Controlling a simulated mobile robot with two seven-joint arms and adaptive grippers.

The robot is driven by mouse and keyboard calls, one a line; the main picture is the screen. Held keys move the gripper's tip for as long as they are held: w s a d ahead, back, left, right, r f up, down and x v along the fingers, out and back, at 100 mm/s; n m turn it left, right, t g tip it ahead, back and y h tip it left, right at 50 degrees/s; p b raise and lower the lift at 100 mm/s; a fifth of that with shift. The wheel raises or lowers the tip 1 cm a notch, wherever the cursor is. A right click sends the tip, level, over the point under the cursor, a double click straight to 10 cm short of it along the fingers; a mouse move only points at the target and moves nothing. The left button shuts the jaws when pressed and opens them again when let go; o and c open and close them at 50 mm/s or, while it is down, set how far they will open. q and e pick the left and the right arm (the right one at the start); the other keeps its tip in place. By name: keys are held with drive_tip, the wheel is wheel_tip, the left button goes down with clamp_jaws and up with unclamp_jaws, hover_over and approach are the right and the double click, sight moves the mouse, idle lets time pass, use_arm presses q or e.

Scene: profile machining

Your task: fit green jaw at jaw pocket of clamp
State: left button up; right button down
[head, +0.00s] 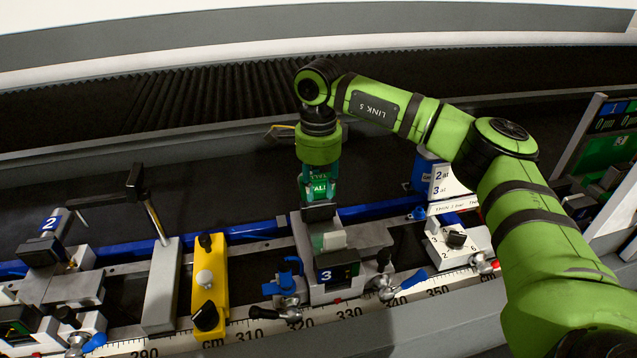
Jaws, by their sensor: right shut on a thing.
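My right gripper (319,180) points down above the clamp marked 3 (345,268). It is shut on the green jaw (318,188), a small green block with white lettering. The jaw is upright, just above the dark block (318,212) at the back of the clamp. I cannot tell whether jaw and block touch. The clamp is grey, with a pale and greenish piece (331,241) on its top. The jaw pocket cannot be made out clearly. My left gripper is not in view.
A yellow block (210,285) with black knobs and a grey post with a dark arm (160,285) stand left of the clamp. A second clamp marked 2 (60,270) is further left. A dial box (455,240) and a blue-white sign (440,180) stand right. A scale (250,333) runs along the front.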

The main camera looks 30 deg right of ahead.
drive_tip(key=c, duration=0.8)
unclamp_jaws()
drive_tip(key=shift+c, duration=0.2)
wheel_tip(320, 180, up, 12)
